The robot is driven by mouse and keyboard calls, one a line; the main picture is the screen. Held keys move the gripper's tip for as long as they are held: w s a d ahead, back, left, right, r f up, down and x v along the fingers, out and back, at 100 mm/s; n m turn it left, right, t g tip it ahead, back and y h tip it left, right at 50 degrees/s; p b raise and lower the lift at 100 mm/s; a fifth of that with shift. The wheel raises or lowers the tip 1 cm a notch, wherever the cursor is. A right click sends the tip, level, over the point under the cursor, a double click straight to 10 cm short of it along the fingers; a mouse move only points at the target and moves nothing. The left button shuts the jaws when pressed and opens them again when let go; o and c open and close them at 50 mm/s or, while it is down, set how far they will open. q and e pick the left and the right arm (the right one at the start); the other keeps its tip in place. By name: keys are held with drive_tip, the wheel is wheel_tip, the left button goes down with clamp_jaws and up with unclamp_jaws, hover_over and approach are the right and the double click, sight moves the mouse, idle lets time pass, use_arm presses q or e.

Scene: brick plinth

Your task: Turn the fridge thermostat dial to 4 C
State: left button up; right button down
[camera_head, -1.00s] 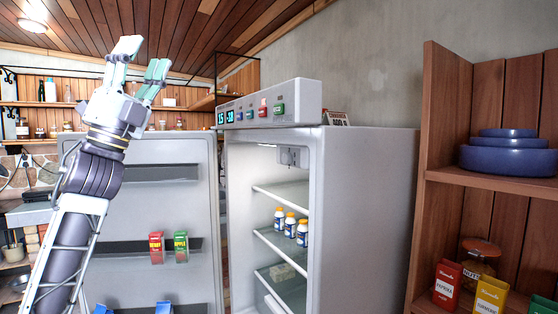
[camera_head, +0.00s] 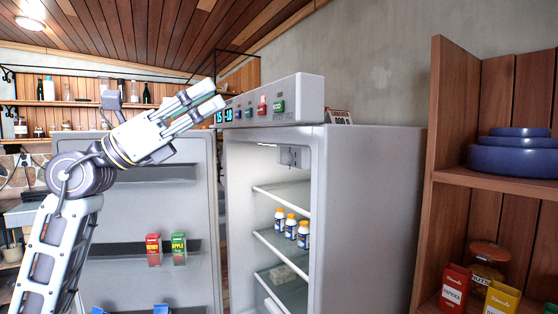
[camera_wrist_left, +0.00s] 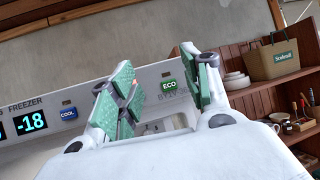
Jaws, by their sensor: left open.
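The fridge (camera_head: 375,190) stands with its door (camera_head: 150,210) open to the left. The control panel (camera_head: 300,92) on its top carries lit displays, the left one reading about 15, and several coloured buttons. In the left wrist view the freezer display (camera_wrist_left: 32,122) reads -18. A small whitish housing (camera_head: 290,157) is fixed under the ceiling inside; I cannot make out a dial or its marks on it. My left gripper (camera_head: 214,97) is open and empty, pointing right, at the panel's left end. In the wrist view its spread fingers (camera_wrist_left: 160,72) partly cover the panel.
White bottles (camera_head: 291,228) stand on a fridge shelf. Red and green cartons (camera_head: 154,250) stand in the door rack. A wooden shelf unit (camera_head: 450,150) with blue dishes (camera_head: 513,157) is at the right. The green ECO button (camera_wrist_left: 169,86) shows between the fingers.

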use_arm(q)
drive_tip(key=w+f+n+t+y, duration=0.2)
drive_tip(key=w+f+y, duration=0.3)
drive_tip(key=f, duration=0.2)
drive_tip(key=n+y+p, duration=0.1)
drive_tip(key=y+p, duration=0.1)
drive_tip(key=y, duration=0.1)
approach(284, 159)
drive_tip(key=x, duration=0.6)
drive_tip(key=shift+s+r+p, duration=0.1)
drive_tip(key=shift+p, duration=0.3)
drive_tip(key=shift+x, duration=0.8)
drive_tip(key=shift+w+d, duration=0.3)
drive_tip(key=shift+d, duration=0.1)
use_arm(e)
drive_tip(key=shift+y, duration=0.3)
drive_tip(key=a+r, duration=0.1)
drive_tip(key=a, duration=0.1)
drive_tip(key=a+r, duration=0.2)
drive_tip(key=shift+w+a+r, duration=0.1)
drive_tip(key=shift+r, duration=0.05)
